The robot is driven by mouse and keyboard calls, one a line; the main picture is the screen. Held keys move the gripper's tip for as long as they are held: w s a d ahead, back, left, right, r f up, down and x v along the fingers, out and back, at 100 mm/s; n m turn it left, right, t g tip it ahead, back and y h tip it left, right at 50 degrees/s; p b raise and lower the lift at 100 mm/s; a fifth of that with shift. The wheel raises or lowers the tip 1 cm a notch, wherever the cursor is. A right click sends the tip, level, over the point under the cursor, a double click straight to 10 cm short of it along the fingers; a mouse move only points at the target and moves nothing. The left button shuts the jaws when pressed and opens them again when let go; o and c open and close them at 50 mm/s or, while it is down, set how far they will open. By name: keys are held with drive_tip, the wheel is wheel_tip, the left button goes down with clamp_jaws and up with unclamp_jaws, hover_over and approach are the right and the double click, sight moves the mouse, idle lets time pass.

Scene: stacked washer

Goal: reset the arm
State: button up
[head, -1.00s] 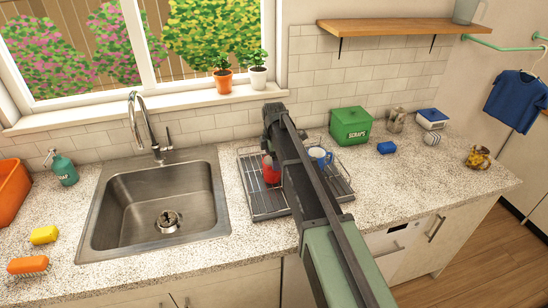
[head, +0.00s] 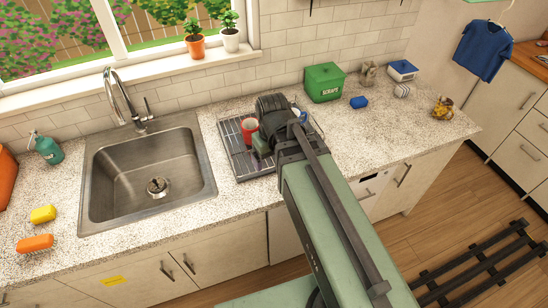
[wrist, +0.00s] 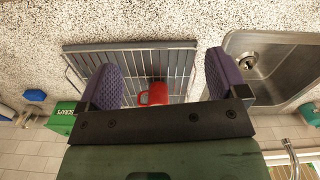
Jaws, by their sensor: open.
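My gripper (wrist: 163,72) is open and empty, with two purple ridged pads set wide apart. In the head view it is mostly hidden behind my arm, and one purple pad shows above the dish rack (head: 233,140). A red mug (head: 249,130) stands in the rack beside the gripper. In the wrist view the red mug (wrist: 154,94) shows beyond the pads, between them and apart from both. A blue mug seen earlier in the rack is mostly hidden behind my arm.
A steel sink (head: 150,170) lies left of the rack. A green scraps box (head: 324,83), a blue sponge (head: 358,102) and a yellow-brown jar (head: 443,107) stand to the right. The counter's front right is clear.

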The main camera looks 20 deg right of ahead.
drive_tip(key=s+f+m+b, duration=0.2)
drive_tip(key=s+f+b, duration=0.1)
drive_tip(key=f+b, duration=0.7)
drive_tip(key=shift+s+f, duration=0.15)
drive_tip(key=shift+f, duration=0.05)
idle(0.6)
